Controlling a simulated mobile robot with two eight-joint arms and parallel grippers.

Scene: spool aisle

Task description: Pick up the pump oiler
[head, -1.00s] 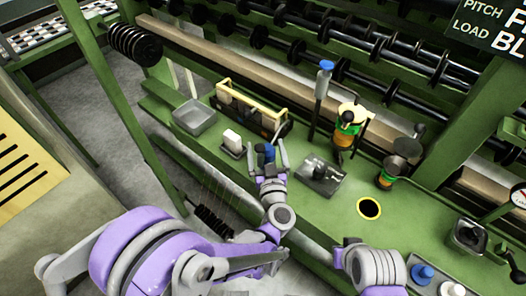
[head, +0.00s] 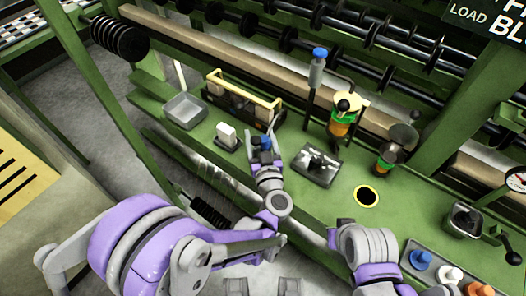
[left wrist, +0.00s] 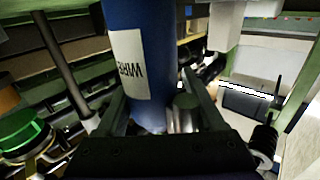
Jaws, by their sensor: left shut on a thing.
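My left gripper (head: 262,148) is shut on a blue cylinder (left wrist: 145,60) with a white label, partly readable as "WIRE" and turned over in the left wrist view. In the head view only a little blue shows between the fingers, above the green bench. The cylinder's far end is out of the left wrist view, and its lower end is partly hidden by the gripper. I cannot tell for sure whether it is the pump oiler. My right arm comes in at the bottom, but its gripper does not show.
A white block (head: 226,132) stands close left of my left gripper, with a yellow-handled carrier (head: 238,98) behind. A grey bin (head: 184,110) is farther left.

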